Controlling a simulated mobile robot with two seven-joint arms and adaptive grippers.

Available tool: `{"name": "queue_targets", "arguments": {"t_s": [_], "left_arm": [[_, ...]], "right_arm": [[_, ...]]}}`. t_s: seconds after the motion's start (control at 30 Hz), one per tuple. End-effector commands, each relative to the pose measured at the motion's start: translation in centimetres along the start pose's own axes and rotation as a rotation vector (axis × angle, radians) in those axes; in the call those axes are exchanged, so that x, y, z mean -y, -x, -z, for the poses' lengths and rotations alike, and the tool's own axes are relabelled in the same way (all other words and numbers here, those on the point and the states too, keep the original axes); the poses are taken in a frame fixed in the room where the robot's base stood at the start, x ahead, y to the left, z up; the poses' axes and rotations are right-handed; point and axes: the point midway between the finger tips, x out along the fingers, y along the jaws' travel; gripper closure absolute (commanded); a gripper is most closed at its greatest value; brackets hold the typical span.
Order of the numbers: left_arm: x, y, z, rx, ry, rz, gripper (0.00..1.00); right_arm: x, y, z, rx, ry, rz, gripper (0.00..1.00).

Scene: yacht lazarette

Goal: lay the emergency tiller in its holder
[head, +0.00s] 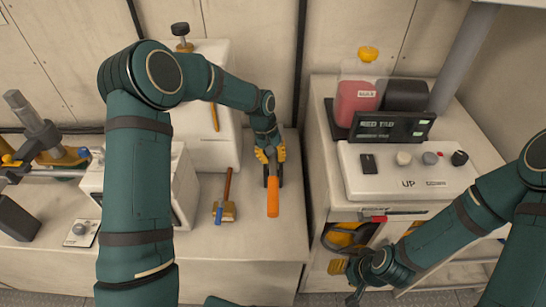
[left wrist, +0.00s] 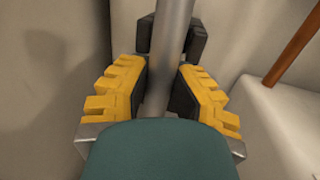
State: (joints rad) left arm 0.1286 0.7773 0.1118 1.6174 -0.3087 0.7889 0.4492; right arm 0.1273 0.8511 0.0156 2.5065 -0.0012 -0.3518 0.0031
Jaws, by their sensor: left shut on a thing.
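The emergency tiller's orange grip (head: 273,198) points toward me over the left bench. My left gripper (head: 269,155), with yellow fingers, is shut on the tiller's grey metal tube. In the left wrist view the tube (left wrist: 172,40) runs between the fingers (left wrist: 165,98). Two black upright blocks, apparently the holder (left wrist: 198,38), stand on either side of the tube just beyond the fingers. I cannot tell whether the tube rests on the holder or hangs just above it. My right gripper (head: 356,290) is low by the right cabinet, small and dark; its jaws are unclear.
A mallet-like tool (head: 225,209) with a wooden handle lies left of the tiller. White boxes stand behind and left of it. A gap separates this bench from the right cabinet, which carries a control panel (head: 410,170) and a red container (head: 356,98). The bench front is clear.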

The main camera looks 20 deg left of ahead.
Motion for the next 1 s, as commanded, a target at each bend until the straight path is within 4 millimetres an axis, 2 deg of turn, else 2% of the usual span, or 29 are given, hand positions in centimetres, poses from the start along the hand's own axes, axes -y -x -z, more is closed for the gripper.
{"name": "queue_targets", "arguments": {"t_s": [0.03,0.6,0.97,1.0], "left_arm": [[0.4,-1.3,-0.6,0.023,0.003,0.007,1.00],[1.0,-2.6,-0.4,0.020,0.007,0.009,1.00],[0.8,-2.5,-0.5,0.024,0.004,0.008,1.00],[0.7,-2.4,-0.6,0.024,0.004,0.008,0.69]], "right_arm": [[-0.1,-0.2,0.0,0.000,0.000,0.000,0.53],[-0.4,-1.0,-0.1,0.000,0.000,0.000,0.53],[-0.3,-0.9,-0.1,0.000,0.000,0.000,0.53],[-0.3,-0.9,-0.1,0.000,0.000,0.000,0.53]]}}
